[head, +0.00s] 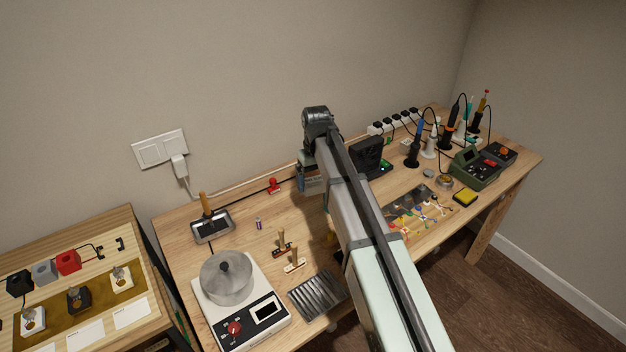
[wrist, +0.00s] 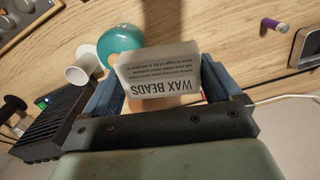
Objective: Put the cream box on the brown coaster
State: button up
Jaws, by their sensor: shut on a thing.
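The cream box (wrist: 160,75), labelled "WAX BEADS", is between the two blue fingers of my gripper (wrist: 165,80) in the wrist view. My gripper is shut on it, and the lettering appears upside down. A brown-orange patch (wrist: 152,103) shows at the box's edge between the fingers; I cannot tell whether it is the brown coaster. In the head view my gripper (head: 311,182) is over the rear middle of the workbench, partly behind my arm. The box is not clear there, and I cannot tell whether it touches anything below.
A teal round container (wrist: 120,43) and a white cup (wrist: 83,70) are close to the box. A black finned device (head: 368,155) stands right of my gripper. A red stamp (head: 273,185) lies left. A scale with a metal pot (head: 228,280) stands front left.

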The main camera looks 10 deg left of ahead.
jog(key=shift+w+a+n, duration=1.3)
jog(key=shift+w+a, duration=0.25)
jog(key=shift+w, duration=6.75)
notch_tip(320, 180, down, 8)
jog(key=shift+f, duration=0.35)
jog(key=shift+c, duration=0.6)
jog(key=o, duration=1)
jog(key=shift+c, duration=0.2)
notch_tip(320, 180, up, 12)
